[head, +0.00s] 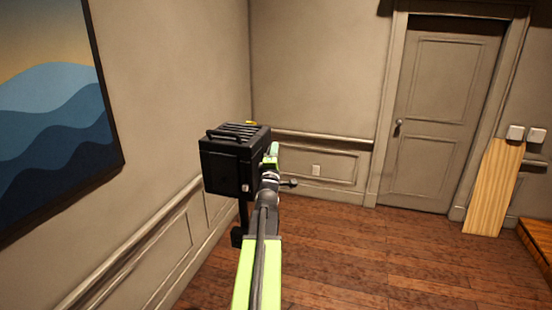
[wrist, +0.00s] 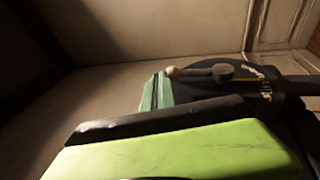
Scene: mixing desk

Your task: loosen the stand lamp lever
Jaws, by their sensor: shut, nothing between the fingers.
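The stand lamp (head: 228,165) is a black box-shaped head with a top handle and vents, on a dark stand. A small dark lever (head: 289,183) sticks out at its right side, partly behind my arm. In the wrist view a greyish lever with rounded ends (wrist: 205,70) shows close to my fingers. My gripper (head: 272,152) has green fingers and is at the lamp's right side; it also shows in the wrist view (wrist: 157,92). It is shut and empty. The fingertips appear beside the lever's end; I cannot tell whether they touch it.
The wall with a blue wave picture (head: 55,100) is close on the left. A closed door (head: 445,115) is at the back right, with a wooden board (head: 493,188) leaning beside it. The wooden floor (head: 370,255) to the right of the lamp is clear.

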